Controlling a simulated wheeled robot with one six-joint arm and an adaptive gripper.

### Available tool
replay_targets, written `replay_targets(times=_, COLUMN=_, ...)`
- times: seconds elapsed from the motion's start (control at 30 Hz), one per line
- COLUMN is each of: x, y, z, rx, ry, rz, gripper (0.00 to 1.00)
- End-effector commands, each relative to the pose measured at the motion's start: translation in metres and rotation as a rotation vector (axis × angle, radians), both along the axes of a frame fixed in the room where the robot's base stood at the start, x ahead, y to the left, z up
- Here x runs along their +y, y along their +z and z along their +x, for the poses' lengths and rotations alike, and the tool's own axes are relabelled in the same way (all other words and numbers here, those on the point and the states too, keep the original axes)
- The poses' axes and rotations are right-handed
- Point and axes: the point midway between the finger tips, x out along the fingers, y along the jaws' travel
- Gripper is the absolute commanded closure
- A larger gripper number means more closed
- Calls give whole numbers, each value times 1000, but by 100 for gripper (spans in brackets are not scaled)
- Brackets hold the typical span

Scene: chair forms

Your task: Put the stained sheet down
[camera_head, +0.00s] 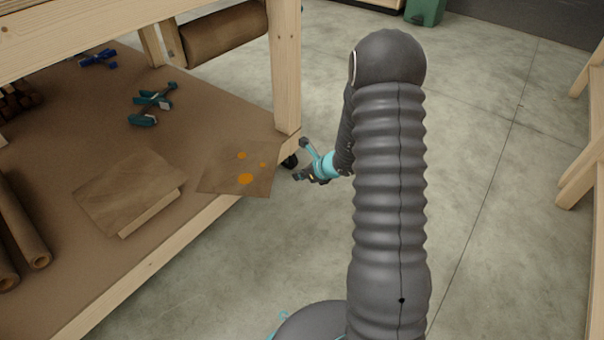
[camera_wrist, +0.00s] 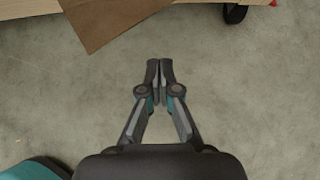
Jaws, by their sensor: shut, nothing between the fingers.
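The stained sheet (camera_head: 222,181), brown with several orange spots, lies on the lower shelf of the wooden bench, near its front edge and the corner post. One corner reaches over the shelf's edge. Part of a brown sheet (camera_wrist: 112,18) also shows at the top of the wrist view, overhanging the wooden edge. My gripper (camera_head: 298,177) is just right of the stained sheet, over the floor and apart from it. In the wrist view my gripper (camera_wrist: 160,66) has its fingers together with nothing between them.
The lower shelf (camera_head: 215,213) also bears a folded brown sheet (camera_head: 125,190), teal clamps (camera_head: 152,103), a blue clamp (camera_head: 98,59) and brown rolls (camera_head: 22,225). A wooden post (camera_head: 287,65) stands close to my gripper. Concrete floor to the right is open.

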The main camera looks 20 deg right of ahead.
Motion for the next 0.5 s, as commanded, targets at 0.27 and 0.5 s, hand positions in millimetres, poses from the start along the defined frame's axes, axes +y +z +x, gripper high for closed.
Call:
replay_targets(times=0.27, x=23, y=-39, z=30, rx=0, ry=4, rz=1, gripper=100)
replay_targets(times=0.5, x=41, y=-40, z=56, rx=-2, ry=3, rz=-1, gripper=100)
